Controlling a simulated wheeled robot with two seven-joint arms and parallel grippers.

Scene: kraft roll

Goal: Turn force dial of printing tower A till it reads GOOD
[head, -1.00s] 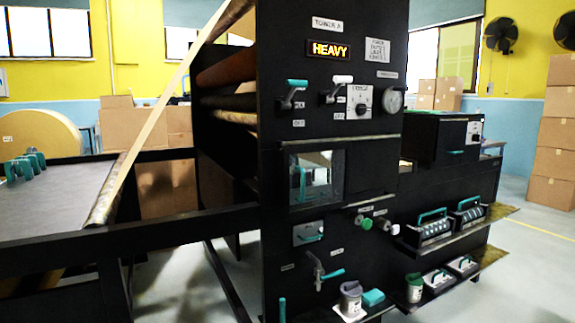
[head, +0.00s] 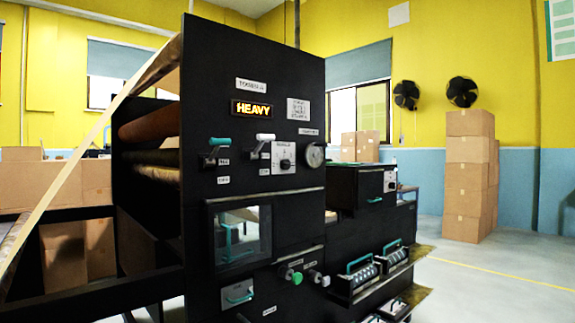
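Printing tower A (head: 225,110) is a tall black panel left of centre in the head view. Its lit sign (head: 251,109) reads HEAVY in amber letters. Below and right of the sign, a white plate carries a round dark dial (head: 285,164), with a label above it too small to read. A round gauge (head: 314,155) sits right of the dial. Neither of my grippers is in view.
A lower black unit (head: 350,187) with a smaller knob plate stands right of the tower. Ink rollers with teal handles (head: 360,269) sit on a shelf low down. Stacked cardboard boxes (head: 467,175) stand at the right. The floor (head: 490,275) at the right front is clear.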

